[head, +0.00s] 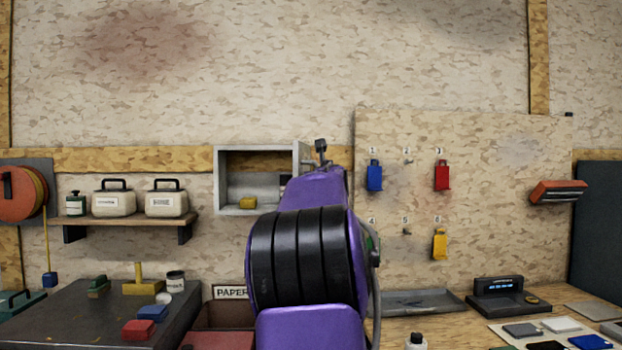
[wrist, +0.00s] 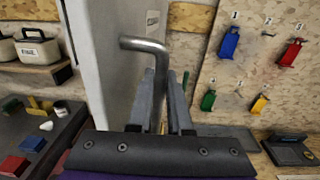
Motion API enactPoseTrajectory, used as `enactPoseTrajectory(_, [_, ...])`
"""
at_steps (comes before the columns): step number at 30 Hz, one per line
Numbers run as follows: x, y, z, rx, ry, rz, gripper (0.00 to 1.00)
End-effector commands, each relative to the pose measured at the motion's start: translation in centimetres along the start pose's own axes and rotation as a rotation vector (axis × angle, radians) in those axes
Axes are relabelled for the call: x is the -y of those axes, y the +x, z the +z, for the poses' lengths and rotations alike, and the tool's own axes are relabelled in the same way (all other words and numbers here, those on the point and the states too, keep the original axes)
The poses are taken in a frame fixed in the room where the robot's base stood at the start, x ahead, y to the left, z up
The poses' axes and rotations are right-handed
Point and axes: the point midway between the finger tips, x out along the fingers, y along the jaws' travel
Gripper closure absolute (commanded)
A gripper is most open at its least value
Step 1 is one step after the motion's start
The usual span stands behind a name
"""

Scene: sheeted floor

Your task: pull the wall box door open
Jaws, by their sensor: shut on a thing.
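The grey wall box (head: 219,180) is mounted on the wall left of centre in the head view. Its front is open and a small yellow block (head: 248,203) shows inside. The door (head: 301,158) stands swung out at the box's right side, seen nearly edge-on; in the wrist view its light grey panel (wrist: 105,65) fills the left middle. A bent metal handle (wrist: 143,45) sticks out from the door. My gripper (wrist: 162,85) is shut on the handle, one finger on each side of its bar. In the head view my purple arm hides the fingers and much of the door.
A pegboard (head: 460,130) with coloured tags is to the right. A shelf (head: 130,219) with jugs and a red reel (head: 20,192) are to the left. A dark bench (head: 100,310) with small blocks and a wooden worktop (head: 450,330) with a tray (head: 420,303) lie below.

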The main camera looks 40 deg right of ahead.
Motion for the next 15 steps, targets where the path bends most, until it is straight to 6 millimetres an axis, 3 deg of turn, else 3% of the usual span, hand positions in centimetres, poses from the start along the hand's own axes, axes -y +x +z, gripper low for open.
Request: enactPoseTrajectory(15, [1.39,-0.13,-0.38,0.004,0.000,0.041,1.00])
